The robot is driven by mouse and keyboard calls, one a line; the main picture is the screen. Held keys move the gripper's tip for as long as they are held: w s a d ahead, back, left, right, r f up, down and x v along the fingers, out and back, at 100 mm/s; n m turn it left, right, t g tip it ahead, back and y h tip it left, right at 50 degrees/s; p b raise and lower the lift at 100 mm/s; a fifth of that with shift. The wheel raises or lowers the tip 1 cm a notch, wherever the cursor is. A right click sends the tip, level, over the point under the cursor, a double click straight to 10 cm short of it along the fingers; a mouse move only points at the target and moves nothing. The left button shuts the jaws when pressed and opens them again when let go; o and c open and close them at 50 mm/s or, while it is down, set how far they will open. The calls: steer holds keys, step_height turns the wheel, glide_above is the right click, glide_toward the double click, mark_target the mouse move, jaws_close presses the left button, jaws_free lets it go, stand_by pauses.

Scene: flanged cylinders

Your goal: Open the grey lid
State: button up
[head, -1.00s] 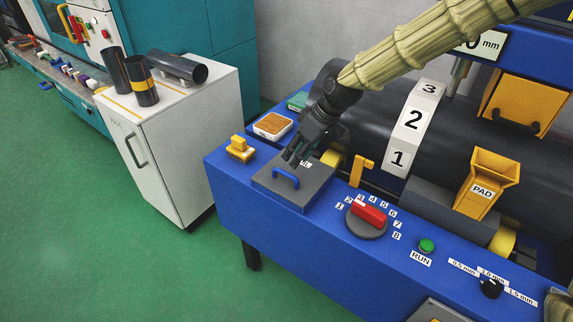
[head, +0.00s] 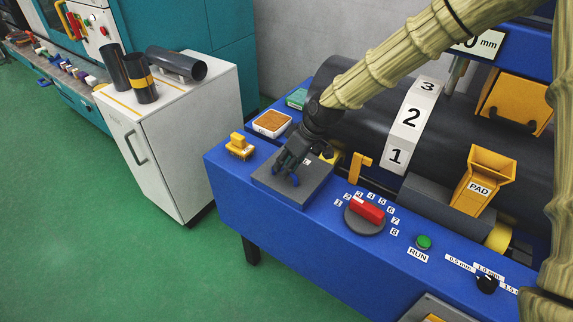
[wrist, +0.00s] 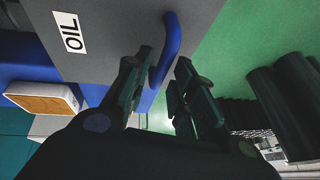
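The grey lid (head: 303,193) is a flat square plate lying closed on the left end of the blue machine bench. It bears an OIL label, readable in the wrist view (wrist: 69,31). Its blue bar handle (wrist: 168,45) rises from the lid and is partly hidden by my fingers in the head view. My gripper (head: 287,170) is over the lid at the handle, pointing down. In the wrist view my gripper (wrist: 164,68) is open, with one finger on each side of the handle. I cannot tell whether either finger touches it.
A yellow block (head: 240,147) and an orange-topped white box (head: 272,123) sit near the lid. A yellow bracket (head: 360,168) and a red-handled dial (head: 366,213) are to its right. A large dark roller (head: 350,110) lies behind. A white cabinet (head: 168,165) stands left.

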jaws_close()
steer(key=shift+r, duration=0.15)
